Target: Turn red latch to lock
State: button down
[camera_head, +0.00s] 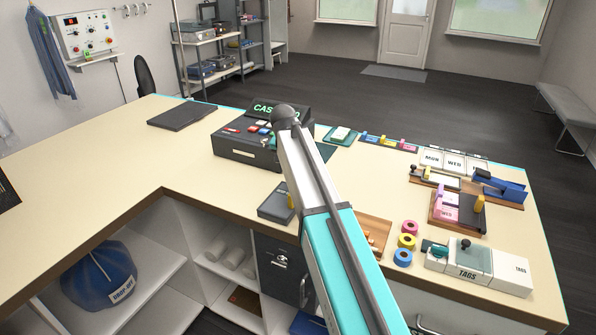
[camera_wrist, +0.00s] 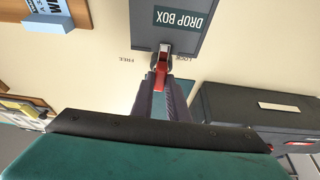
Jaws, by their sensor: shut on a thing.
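In the wrist view the dark grey drop box (camera_wrist: 180,22) lies at the top, its white lettering upside down. A red latch (camera_wrist: 162,66) hangs from a grey pivot at its lower edge and points down toward me, leaning slightly left. The word FREE (camera_wrist: 133,60) is printed left of the latch and LOCK (camera_wrist: 189,58) right of it. The latch stands between the two words, on neither. My gripper (camera_wrist: 160,88) is shut on the latch's end with its dark fingers. In the head view the latch and my gripper are hidden; my arm crosses the middle.
In the wrist view a black box with a pale label (camera_wrist: 270,110) stands close on the right. The head view shows the cash register (camera_head: 250,150) on the counter (camera_head: 110,150). Coloured tape rolls (camera_head: 407,241) and a TAGS box (camera_head: 460,262) stand to the right.

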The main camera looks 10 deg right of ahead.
jog(key=c, duration=1.7)
grip_release()
jog(key=shift+r, duration=0.1)
jog(key=shift+b+v, duration=1.25)
jog(key=shift+v, duration=5.6)
